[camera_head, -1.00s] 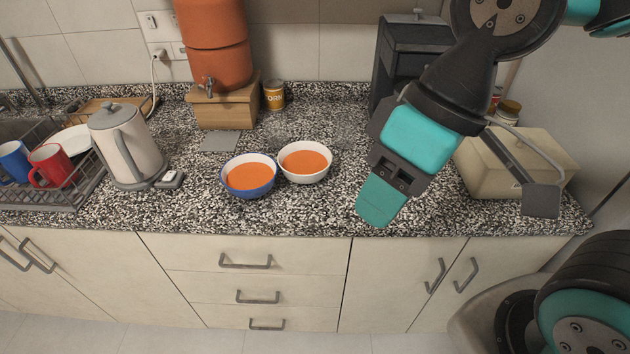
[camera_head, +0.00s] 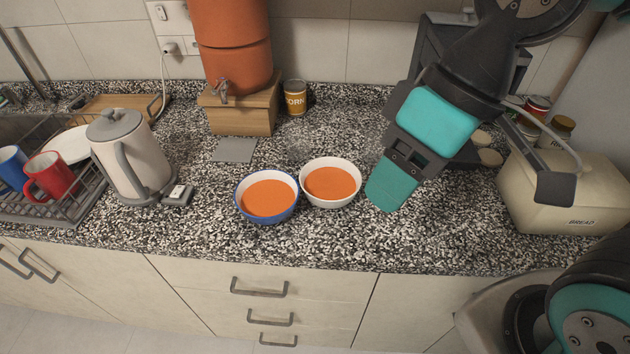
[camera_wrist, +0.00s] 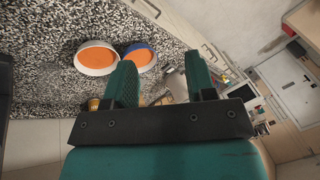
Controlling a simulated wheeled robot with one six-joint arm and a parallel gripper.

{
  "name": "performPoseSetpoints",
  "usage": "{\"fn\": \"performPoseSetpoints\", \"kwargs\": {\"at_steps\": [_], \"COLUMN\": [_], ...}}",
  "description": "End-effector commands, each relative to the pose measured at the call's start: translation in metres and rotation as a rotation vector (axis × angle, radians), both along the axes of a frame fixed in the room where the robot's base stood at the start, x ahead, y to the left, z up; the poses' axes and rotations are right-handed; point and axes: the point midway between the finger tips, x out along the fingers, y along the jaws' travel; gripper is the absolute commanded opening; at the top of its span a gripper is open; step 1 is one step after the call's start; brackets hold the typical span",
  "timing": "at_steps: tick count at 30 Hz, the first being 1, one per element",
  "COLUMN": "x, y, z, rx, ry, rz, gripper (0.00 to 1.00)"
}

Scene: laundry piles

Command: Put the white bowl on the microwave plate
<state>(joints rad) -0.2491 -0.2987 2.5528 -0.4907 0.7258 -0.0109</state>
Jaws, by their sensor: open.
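The white bowl (camera_head: 331,203), filled with orange soup, stands upright on the speckled counter in the head view. It touches or nearly touches a blue bowl of similar soup (camera_head: 268,220) on its left. My gripper (camera_head: 391,187) is to the right of the white bowl, pointing down and apart from it. In the wrist view its two fingers (camera_wrist: 160,75) are spread with nothing between them. The white bowl (camera_wrist: 96,70) also shows there, beyond the left finger, with the blue bowl partly behind that finger. No microwave plate can be made out.
A dark appliance (camera_head: 432,45) stands behind my arm, mostly hidden. A bread box (camera_head: 575,205) is at right. A kettle (camera_head: 135,160), dish rack with mugs, corn can (camera_head: 294,97) and orange dispenser (camera_head: 232,45) are left or behind. Counter in front of the bowls is clear.

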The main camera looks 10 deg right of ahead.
Motion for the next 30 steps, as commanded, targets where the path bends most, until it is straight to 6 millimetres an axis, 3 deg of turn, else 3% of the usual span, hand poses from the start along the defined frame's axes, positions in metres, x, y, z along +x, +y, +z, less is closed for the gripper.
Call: {"fn": "performPoseSetpoints", "kwargs": {"at_steps": [5,8,12,15,19,23,30], "x": [0.056,0.106,0.167,0.194,0.211,0.219,0.239], "y": [-0.014,-0.038,-0.092,-0.131,-0.165,-0.169,-0.133], "z": [-0.044,-0.077,-0.119,-0.141,-0.156,-0.164,-0.195], "rx": [0.088,0.18,0.301,0.361,0.403,0.418,0.419], "ry": [-0.018,-0.064,-0.169,-0.247,-0.32,-0.344,-0.339], "rz": [-0.042,-0.079,-0.141,-0.182,-0.217,-0.224,-0.221], "gripper": [0.51,0.51,0.51,0.51,0.51,0.51,0.51]}}
